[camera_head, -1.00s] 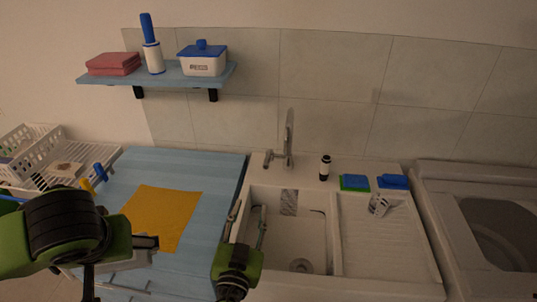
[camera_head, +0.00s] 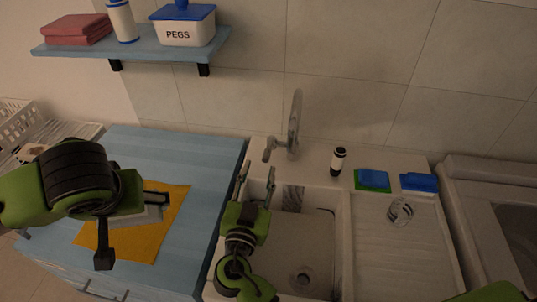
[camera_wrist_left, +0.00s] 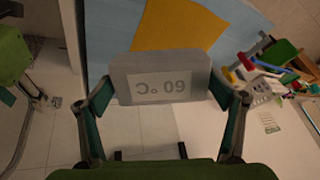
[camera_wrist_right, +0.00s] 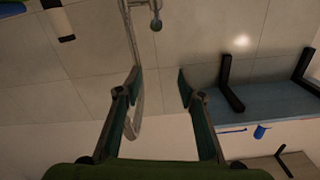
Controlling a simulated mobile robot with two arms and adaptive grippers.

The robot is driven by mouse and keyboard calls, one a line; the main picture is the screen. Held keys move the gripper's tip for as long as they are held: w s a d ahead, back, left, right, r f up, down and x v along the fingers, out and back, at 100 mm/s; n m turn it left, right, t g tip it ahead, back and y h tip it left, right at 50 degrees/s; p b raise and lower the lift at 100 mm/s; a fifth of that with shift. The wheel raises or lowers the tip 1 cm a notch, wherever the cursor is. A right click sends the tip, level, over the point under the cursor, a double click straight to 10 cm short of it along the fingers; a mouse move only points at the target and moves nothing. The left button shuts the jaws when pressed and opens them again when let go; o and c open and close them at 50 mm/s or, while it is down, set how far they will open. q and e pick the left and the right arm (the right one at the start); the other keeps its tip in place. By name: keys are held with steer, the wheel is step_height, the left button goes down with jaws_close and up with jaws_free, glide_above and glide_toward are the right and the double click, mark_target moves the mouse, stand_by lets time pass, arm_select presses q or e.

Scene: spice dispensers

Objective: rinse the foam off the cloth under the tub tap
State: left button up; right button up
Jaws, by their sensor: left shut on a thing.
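A grey block-like piece with a white "60 °C" label (camera_wrist_left: 160,80) is between my left gripper's fingers (camera_wrist_left: 165,105). I cannot tell whether it is the cloth, and no foam shows on it. In the head view my left gripper (camera_head: 150,203) is shut on it above a flat yellow-orange sheet (camera_head: 135,243). The tub (camera_head: 325,240) is a white sink with a grey tap (camera_head: 293,130) at its back. My right gripper (camera_head: 257,178) is open and empty over the tub's left edge, short of the tap. The tap also shows in the right wrist view (camera_wrist_right: 135,45).
The blue worktop (camera_head: 160,150) is left of the tub. A dark-and-white bottle (camera_head: 338,161), a green-and-blue sponge (camera_head: 372,180) and a blue item (camera_head: 418,183) stand behind the drainer (camera_head: 400,250), where a clear glass lies. A shelf (camera_head: 140,50) holds a peg box.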

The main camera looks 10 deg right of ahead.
arm_select(q)
step_height(320, 180, down, 5)
steer(key=b, duration=0.4)
steer(key=shift+f+b, duration=0.1)
steer(key=shift+b, duration=0.2)
arm_select(e)
glide_toward(265, 160)
arm_select(q)
steer(key=shift+w+f, duration=0.1)
steer(key=shift+f, duration=0.1)
steer(key=shift+r, duration=0.35)
step_height(265, 160, up, 3)
steer(key=p, duration=0.3)
steer(key=shift+r+p, duration=0.2)
steer(key=shift+p, duration=0.2)
arm_select(e)
steer(key=x, duration=1.1)
steer(key=shift+w+d, duration=0.1)
steer(key=shift+w, duration=0.05)
steer(key=shift+w+d+f, duration=0.1)
steer(key=shift+w+d, duration=0.05)
steer(key=shift+w, duration=0.25)
arm_select(q)
steer(key=shift+r, duration=0.1)
arm_select(e)
jaws_close()
